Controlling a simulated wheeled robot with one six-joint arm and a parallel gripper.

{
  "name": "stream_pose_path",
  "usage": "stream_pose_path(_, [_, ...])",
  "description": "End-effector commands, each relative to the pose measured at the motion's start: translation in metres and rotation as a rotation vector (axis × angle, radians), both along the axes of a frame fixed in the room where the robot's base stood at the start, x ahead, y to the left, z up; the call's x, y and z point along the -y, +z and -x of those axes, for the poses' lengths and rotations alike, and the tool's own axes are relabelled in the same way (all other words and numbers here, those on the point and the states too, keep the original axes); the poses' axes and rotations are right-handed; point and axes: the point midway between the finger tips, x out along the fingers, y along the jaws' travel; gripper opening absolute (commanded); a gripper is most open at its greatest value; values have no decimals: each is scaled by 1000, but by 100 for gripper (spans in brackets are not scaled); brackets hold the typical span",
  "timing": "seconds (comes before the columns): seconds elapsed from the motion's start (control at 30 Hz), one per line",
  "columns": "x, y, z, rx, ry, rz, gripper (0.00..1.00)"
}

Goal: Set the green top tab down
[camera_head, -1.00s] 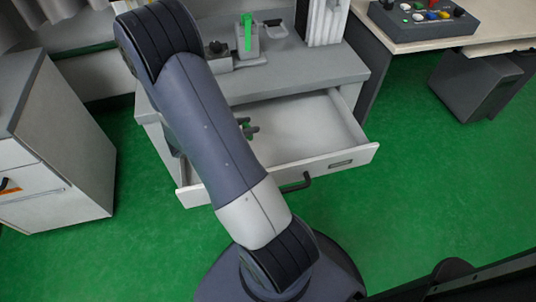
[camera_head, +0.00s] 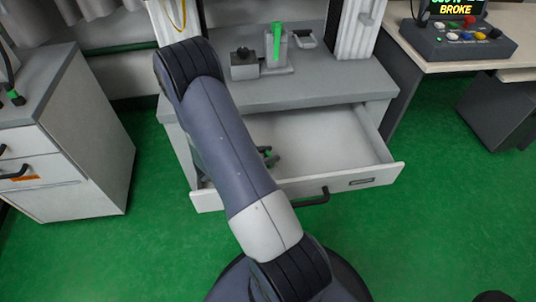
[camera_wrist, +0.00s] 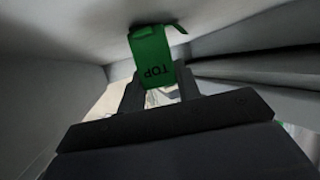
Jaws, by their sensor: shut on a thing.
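The green top tab (camera_wrist: 153,58), marked TOP, is between the two fingers of my gripper (camera_wrist: 156,78) in the wrist view. My gripper is shut on it. The tab's far end shows against a pale surface; I cannot tell whether it touches. In the head view my gripper (camera_head: 267,156) is small and dark, over the left part of the open drawer (camera_head: 335,137). My arm hides part of the drawer, and the tab is too small there to make out clearly.
The drawer belongs to a grey bench (camera_head: 340,82). On the bench stand a grey holder with an upright green piece (camera_head: 276,42) and a small box with a dark knob (camera_head: 244,66). A white cabinet (camera_head: 85,150) is at left. A control panel (camera_head: 460,40) sits on a desk at right.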

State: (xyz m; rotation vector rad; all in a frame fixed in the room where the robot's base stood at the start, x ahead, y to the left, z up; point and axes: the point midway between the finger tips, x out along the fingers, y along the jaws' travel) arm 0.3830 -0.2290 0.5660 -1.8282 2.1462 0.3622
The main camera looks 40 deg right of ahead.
Motion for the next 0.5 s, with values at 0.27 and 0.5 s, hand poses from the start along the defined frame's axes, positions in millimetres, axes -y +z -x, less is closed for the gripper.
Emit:
stream_pose_path(0.27, [0,-2,0,0,0,0,48])
stream_pose_path(0.5, [0,-2,0,0,0,0,54])
